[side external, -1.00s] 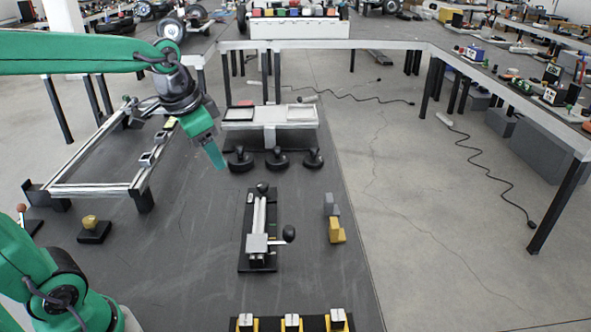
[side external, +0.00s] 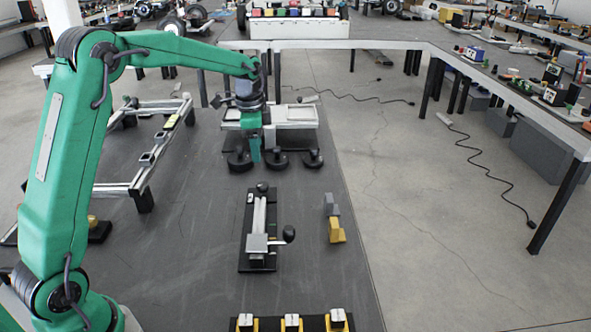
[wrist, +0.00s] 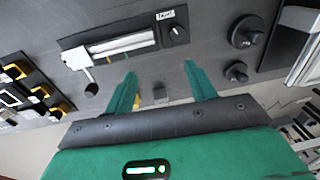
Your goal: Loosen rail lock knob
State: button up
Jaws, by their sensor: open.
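The rail fixture (side external: 259,215) lies on the dark bench mat, with pale rails on a black base and a grey sliding block with a ball-ended lever. A black round knob (side external: 262,188) sits at its far end. In the wrist view this knob (wrist: 176,35) is beside a small white label, beyond my fingertips. My gripper (side external: 254,158) points down beyond the fixture, overlapping the row of black knobs in the side view. In the wrist view my gripper (wrist: 162,72) has its two green fingers spread with nothing held between them. It is apart from the knob.
Several black knobs (side external: 313,159) stand in a row before a tray stand (side external: 298,115). A grey block (side external: 331,205) and a yellow block (side external: 337,232) lie right of the fixture. A metal frame (side external: 148,165) is at left. Yellow-black holders (side external: 291,322) line the near edge.

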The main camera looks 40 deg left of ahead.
jog(key=m+g, duration=0.1)
jog(key=m, duration=0.1)
send_over(263, 184)
notch_tip(263, 184, down, 7)
jog(key=shift+s+f, duration=0.1)
jog(key=shift+f, duration=0.05)
jog(key=shift+f, duration=3.9)
jog(key=c, duration=1)
